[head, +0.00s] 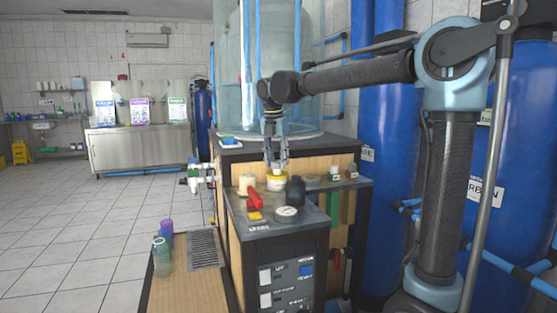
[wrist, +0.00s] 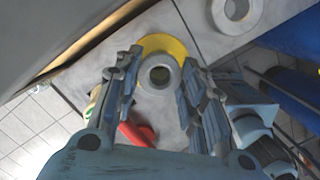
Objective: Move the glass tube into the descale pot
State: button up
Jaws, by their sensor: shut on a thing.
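My gripper (head: 277,162) points down over the worktop, and its fingers also show in the wrist view (wrist: 160,68). It is shut on a pale, ring-ended piece, apparently the glass tube (wrist: 160,72), seen end-on with a dark centre. In the head view only a small pale bit shows under the fingertips. A white pot with a yellow rim (head: 277,184), apparently the descale pot, stands directly below; its yellow rim (wrist: 166,42) shows behind the tube. I cannot tell whether the tube's lower end is inside the pot or above it.
On the worktop (head: 247,229) stand a cream cylinder (head: 246,184), a red object (head: 255,199), a black bottle (head: 295,190), a yellow block (head: 255,216) and a round white dial (head: 287,211). The large clear tank (head: 305,80) rises close behind. Blue cylinders (head: 385,120) stand right.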

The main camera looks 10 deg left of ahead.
jog(key=shift+f, duration=0.95)
jog(key=o, duration=0.9)
jog(key=shift+o, duration=0.4)
jog(key=o, duration=0.3)
jog(key=shift+r, duration=0.1)
jog(key=shift+r, duration=3.95)
